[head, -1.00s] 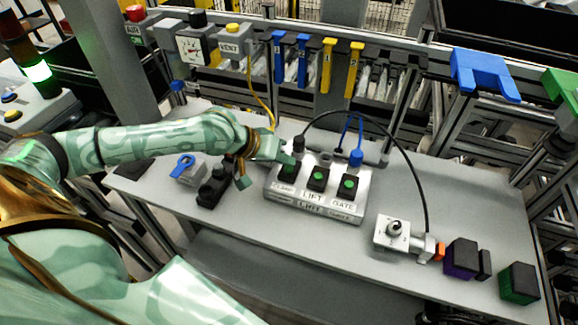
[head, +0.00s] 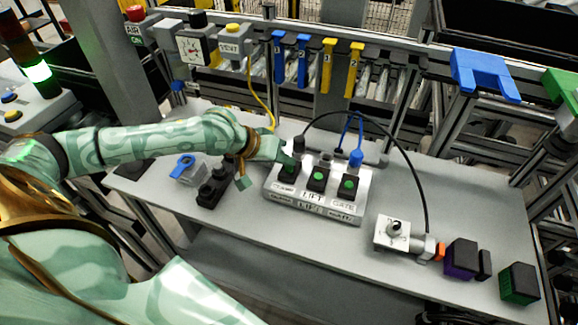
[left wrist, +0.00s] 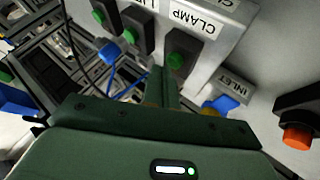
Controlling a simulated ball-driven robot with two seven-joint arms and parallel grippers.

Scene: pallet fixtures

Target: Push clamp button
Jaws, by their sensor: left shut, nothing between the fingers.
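A silver control box (head: 275,189) on the bench carries three black switch blocks with green buttons. The leftmost is the clamp button (head: 290,170), partly hidden behind my gripper; LIFT (head: 318,177) and GATE (head: 348,183) are to its right. My left gripper (head: 284,157) is shut and empty, its tip at the clamp block. In the left wrist view the clamp button (left wrist: 175,61) shows green beside the CLAMP label, just beyond my closed fingertips (left wrist: 165,80). I cannot tell whether they touch it. My right gripper is not in view.
A black cable (head: 411,160) arches from the box to a grey valve unit (head: 392,233). Purple (head: 460,258) and green-black (head: 519,283) blocks lie at right.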

